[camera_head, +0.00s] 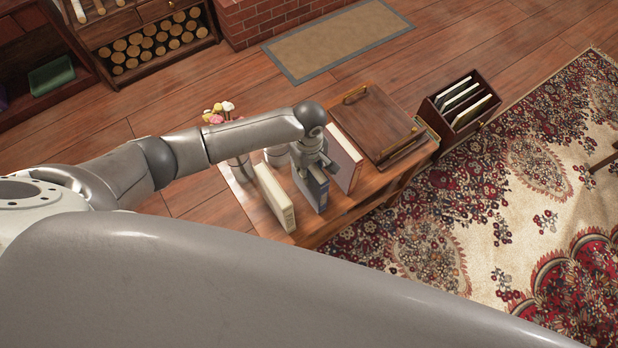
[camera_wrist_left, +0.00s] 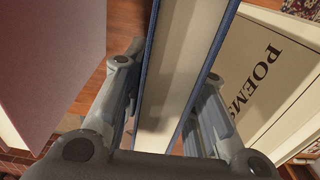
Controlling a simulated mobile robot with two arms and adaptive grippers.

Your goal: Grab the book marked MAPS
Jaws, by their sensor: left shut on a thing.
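Three books stand upright on a low wooden table (camera_head: 365,200). The middle one is a blue book (camera_head: 318,193) with pale pages; in the left wrist view the blue book (camera_wrist_left: 180,50) runs between the fingers. My left gripper (camera_head: 318,170) is shut on it from above. My left gripper (camera_wrist_left: 172,85) shows a finger on each side of the book. I cannot read any title on the blue book, and MAPS is not visible anywhere. A cream book (camera_head: 273,198) stands to its left and reads POEMS in the wrist view (camera_wrist_left: 255,75). My right gripper is not in view.
A pinkish book (camera_head: 347,160) stands close on the other side, also in the wrist view (camera_wrist_left: 50,70). A wooden box (camera_head: 370,120), flowers (camera_head: 220,112) and a jar (camera_head: 277,155) share the table. A file crate (camera_head: 440,112) stands to the right.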

